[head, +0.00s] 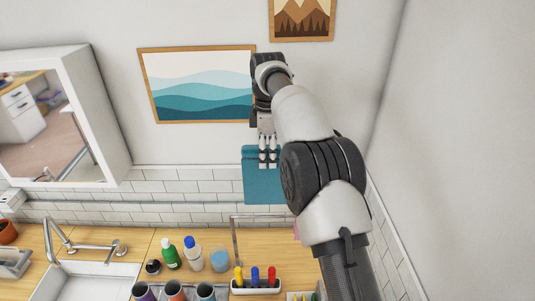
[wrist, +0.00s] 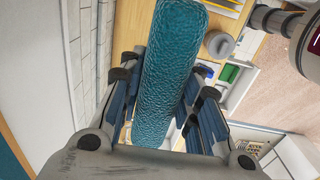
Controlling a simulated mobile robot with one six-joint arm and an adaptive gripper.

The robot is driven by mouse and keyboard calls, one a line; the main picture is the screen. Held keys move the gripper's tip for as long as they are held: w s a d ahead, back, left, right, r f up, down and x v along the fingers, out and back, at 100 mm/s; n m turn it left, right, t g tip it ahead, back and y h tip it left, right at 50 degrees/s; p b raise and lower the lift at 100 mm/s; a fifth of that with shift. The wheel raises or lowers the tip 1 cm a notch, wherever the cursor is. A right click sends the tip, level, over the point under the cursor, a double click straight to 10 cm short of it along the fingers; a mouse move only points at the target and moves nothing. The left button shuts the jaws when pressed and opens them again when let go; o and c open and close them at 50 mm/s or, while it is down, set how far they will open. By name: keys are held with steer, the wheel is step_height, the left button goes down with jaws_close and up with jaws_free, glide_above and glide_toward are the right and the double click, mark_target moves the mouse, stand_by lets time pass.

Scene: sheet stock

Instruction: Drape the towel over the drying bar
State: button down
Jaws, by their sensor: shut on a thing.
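The teal towel (head: 262,188) hangs from my gripper (head: 267,160) in the head view, high above the counter. My gripper is shut on its upper part. In the wrist view the towel (wrist: 165,75) is a thick textured roll or fold between the fingers (wrist: 165,105). The drying bar (head: 234,218) is a thin metal frame standing on the counter at the back. In the head view the towel's lower edge lies just above its top rail in the picture. The towel looks apart from the bar. My arm hides the bar's right end.
A green bottle (head: 171,254), a white bottle with a blue cap (head: 193,254) and a blue cup (head: 220,260) stand left of the bar. A white holder (head: 255,287) with coloured items stands in front. A sink (head: 85,283) and faucet (head: 75,243) are at left.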

steer(key=b, duration=0.3)
glide_toward(268, 196)
steer(key=shift+w+f, duration=0.25)
steer(key=shift+w, duration=0.75)
steer(key=shift+f, duration=0.1)
steer(key=shift+f, duration=0.3)
steer(key=shift+f+b, duration=0.4)
steer(key=shift+f, duration=0.85)
steer(key=shift+f+b, duration=2.15)
steer(key=shift+f, duration=2)
